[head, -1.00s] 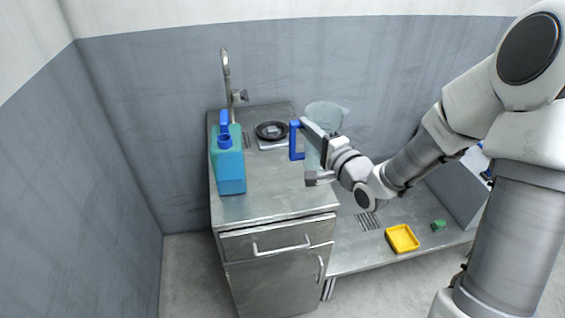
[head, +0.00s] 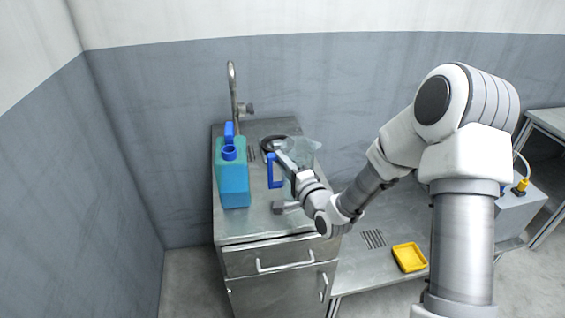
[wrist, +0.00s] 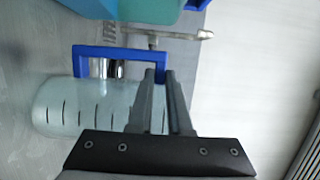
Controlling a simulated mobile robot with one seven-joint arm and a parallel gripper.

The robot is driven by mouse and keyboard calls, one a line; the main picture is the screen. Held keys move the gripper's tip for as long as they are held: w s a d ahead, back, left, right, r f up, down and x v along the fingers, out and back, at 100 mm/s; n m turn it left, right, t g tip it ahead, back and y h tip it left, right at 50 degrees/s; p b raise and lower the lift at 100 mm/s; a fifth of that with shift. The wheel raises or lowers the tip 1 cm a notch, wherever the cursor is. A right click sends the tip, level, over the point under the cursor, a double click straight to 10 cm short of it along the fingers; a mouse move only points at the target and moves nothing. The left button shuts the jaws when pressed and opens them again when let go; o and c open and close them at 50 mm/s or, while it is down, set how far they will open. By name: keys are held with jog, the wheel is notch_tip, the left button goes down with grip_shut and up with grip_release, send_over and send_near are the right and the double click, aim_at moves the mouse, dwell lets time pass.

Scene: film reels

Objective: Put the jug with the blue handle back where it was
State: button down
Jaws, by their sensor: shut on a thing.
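The clear jug (head: 307,151) with the blue handle (head: 271,171) is over the right part of the steel counter (head: 262,218) in the head view. My gripper (head: 281,153) is shut on its blue handle and partly hides the jug. In the wrist view, the jug's body (wrist: 62,108) with dark graduation marks lies left of my fingers (wrist: 160,76). The blue handle (wrist: 105,50) runs to the fingers and is held between them. I cannot tell whether the jug's base touches the counter.
A teal canister (head: 233,186) with a blue cap stands left on the counter. A yellow tray (head: 409,257) lies on the lower bench.

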jog(key=shift+f, duration=0.1)
jog(key=c, duration=0.8)
grip_release()
jog(key=shift+c, duration=0.2)
